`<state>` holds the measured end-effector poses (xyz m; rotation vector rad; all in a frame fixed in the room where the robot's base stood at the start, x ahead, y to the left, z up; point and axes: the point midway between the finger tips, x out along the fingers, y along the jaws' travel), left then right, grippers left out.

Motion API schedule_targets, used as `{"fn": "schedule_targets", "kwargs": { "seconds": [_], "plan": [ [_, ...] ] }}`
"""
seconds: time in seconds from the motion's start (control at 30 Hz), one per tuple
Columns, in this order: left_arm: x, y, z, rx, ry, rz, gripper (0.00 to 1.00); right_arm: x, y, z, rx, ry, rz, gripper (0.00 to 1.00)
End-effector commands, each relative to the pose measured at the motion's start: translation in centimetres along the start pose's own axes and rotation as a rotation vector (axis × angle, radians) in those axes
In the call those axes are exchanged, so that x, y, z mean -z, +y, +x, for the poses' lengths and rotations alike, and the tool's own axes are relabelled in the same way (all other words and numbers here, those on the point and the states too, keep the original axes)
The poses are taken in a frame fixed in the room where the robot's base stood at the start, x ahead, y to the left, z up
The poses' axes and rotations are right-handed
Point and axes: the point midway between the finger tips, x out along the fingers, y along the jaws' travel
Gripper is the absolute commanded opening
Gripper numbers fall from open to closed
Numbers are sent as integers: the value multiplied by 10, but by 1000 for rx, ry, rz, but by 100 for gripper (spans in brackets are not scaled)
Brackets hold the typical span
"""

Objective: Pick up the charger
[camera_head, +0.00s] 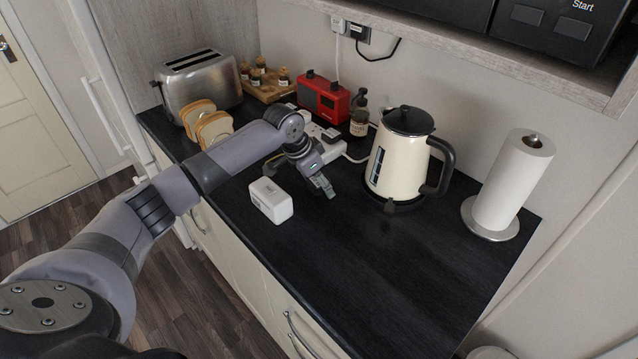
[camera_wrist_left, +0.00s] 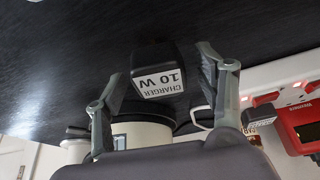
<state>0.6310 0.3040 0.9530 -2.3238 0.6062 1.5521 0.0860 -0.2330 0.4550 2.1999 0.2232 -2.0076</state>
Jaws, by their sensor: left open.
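The charger (camera_wrist_left: 158,70) is a small black block with a white label reading "CHARGER 10 W", upside down in the left wrist view. It sits on the black counter. My left gripper (camera_wrist_left: 162,88) is open, with one finger to each side of the charger in that view and a gap showing at both sides. In the head view my left gripper (camera_head: 323,186) is low over the counter, in front of the kettle. I cannot pick out the charger there; it is dark on dark or hidden by the gripper. My right gripper is not in view.
A white block (camera_head: 271,200) stands left of my gripper. A cream kettle (camera_head: 400,160) stands to the right, with a paper towel roll (camera_head: 514,180) beyond. The front right counter is clear.

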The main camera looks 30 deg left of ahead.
Motion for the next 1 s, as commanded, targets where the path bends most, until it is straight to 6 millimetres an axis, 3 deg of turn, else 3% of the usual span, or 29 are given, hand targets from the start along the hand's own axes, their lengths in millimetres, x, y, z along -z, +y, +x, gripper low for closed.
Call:
{"fn": "schedule_targets", "kwargs": {
  "seconds": [0.17, 0.83, 1.0],
  "plan": [
    [0, 0, 0, 0, 0, 0, 58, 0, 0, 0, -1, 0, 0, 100],
    [0, 0, -1, 0, 0, -1, 14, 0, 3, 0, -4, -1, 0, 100],
    [0, 0, -1, 0, 0, -1, 13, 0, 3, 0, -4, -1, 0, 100]
  ]
}}
